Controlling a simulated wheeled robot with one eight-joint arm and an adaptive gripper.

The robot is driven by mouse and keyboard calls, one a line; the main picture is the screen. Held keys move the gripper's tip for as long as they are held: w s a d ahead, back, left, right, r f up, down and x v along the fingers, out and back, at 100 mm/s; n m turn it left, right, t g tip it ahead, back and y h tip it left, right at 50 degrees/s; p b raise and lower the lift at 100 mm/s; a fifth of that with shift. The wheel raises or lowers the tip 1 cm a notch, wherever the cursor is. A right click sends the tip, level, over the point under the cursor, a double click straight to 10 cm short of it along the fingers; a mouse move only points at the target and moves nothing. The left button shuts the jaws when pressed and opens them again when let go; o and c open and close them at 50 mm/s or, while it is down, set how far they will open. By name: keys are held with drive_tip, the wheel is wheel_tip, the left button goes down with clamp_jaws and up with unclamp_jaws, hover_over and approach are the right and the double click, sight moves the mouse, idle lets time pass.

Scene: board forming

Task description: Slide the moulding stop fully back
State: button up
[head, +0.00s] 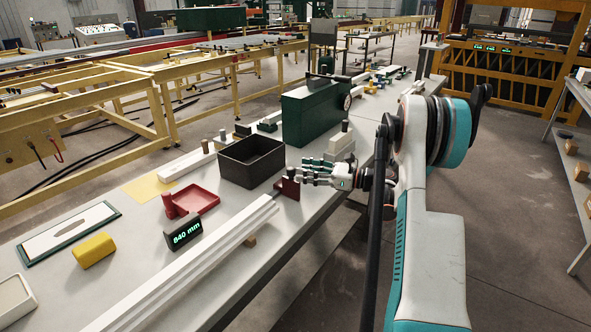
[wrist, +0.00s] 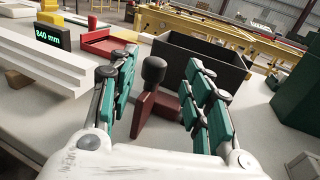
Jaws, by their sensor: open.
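The moulding stop is a dark red angled block (wrist: 158,108) with a black knob (wrist: 153,69) on top, standing upright on the bench. In the head view the stop (head: 289,187) stands near the far end of the long white moulding (head: 190,270). My gripper (wrist: 161,62) is open, with its teal-padded fingers on either side of the knob. No clear contact with the knob shows. In the head view my gripper (head: 304,171) reaches in from the right at the stop, and its fingers partly hide what lies behind them.
A black open box (head: 251,160) stands just behind the stop. A dark green machine (head: 316,112) is farther back. A red tray (head: 197,200), an 840 mm display (head: 184,233) and a yellow block (head: 93,250) lie left of the moulding. The grey bench top (head: 275,240) is bare toward the front edge.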

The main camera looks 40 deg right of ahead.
drive_tip(key=v, duration=0.6)
drive_tip(key=shift+s+d, duration=0.15)
drive_tip(key=shift+s, duration=0.1)
